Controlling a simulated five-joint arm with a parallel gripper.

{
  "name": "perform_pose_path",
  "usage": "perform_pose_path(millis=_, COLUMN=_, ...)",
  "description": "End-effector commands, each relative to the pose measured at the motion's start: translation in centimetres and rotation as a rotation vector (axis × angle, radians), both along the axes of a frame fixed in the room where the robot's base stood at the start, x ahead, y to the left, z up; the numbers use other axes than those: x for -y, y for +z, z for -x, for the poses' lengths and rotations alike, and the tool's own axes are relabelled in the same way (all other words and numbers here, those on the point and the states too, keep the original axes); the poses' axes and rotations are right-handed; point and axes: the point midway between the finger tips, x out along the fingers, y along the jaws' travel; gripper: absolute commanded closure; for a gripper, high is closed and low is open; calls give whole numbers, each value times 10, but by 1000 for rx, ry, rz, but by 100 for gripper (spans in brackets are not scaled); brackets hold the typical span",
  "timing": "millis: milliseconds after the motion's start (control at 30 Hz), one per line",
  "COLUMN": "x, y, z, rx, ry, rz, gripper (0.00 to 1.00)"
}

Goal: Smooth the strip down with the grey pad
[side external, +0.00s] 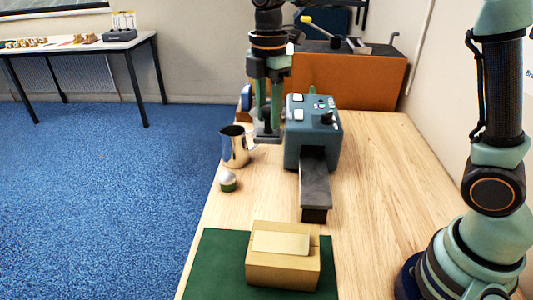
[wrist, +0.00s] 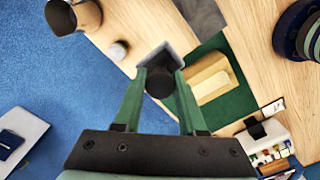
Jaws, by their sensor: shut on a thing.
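My gripper (side external: 270,112) is shut on the dark handle of the grey pad (side external: 266,136), above the far part of the bench, beside the teal machine. In the wrist view, the green fingers of my gripper (wrist: 158,84) close on the dark round handle, and the flat grey pad (wrist: 168,52) shows beyond it. A cardboard carton (side external: 283,275) sits on a green mat at the near end, well away from the pad. A paler strip (side external: 280,243) lies across its top. The carton (wrist: 212,78) also shows in the wrist view; the strip is hard to make out there.
The teal machine (side external: 313,132) has a dark grey tongue (side external: 315,186) reaching toward the carton. A metal jug (side external: 234,146) and a small white-topped green object (side external: 228,182) stand along the left edge. The green mat (side external: 215,265) surrounds the carton. Bare wood lies to the right.

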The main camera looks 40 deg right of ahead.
Motion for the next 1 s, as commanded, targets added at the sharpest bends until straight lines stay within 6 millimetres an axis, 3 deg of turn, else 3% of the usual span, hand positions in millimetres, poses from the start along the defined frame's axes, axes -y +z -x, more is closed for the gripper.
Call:
perform_pose_path(millis=167, x=-11, y=-4, z=7, rx=-2, ry=2, rz=0, gripper=100)
perform_pose_path(millis=267, x=-33, y=-11, z=22, rx=-2, ry=0, rz=1, gripper=100)
perform_pose_path(millis=400, x=-71, y=-27, z=54, rx=-2, ry=-11, rz=1, gripper=100)
perform_pose_path(millis=600, x=-109, y=-47, z=100, rx=-1, ry=-30, rz=1, gripper=100)
perform_pose_path(millis=800, x=-122, y=-57, z=122, rx=0, ry=-45, rz=0, gripper=100)
perform_pose_path(millis=1000, x=-123, y=-70, z=124, rx=-2, ry=-47, rz=1, gripper=100)
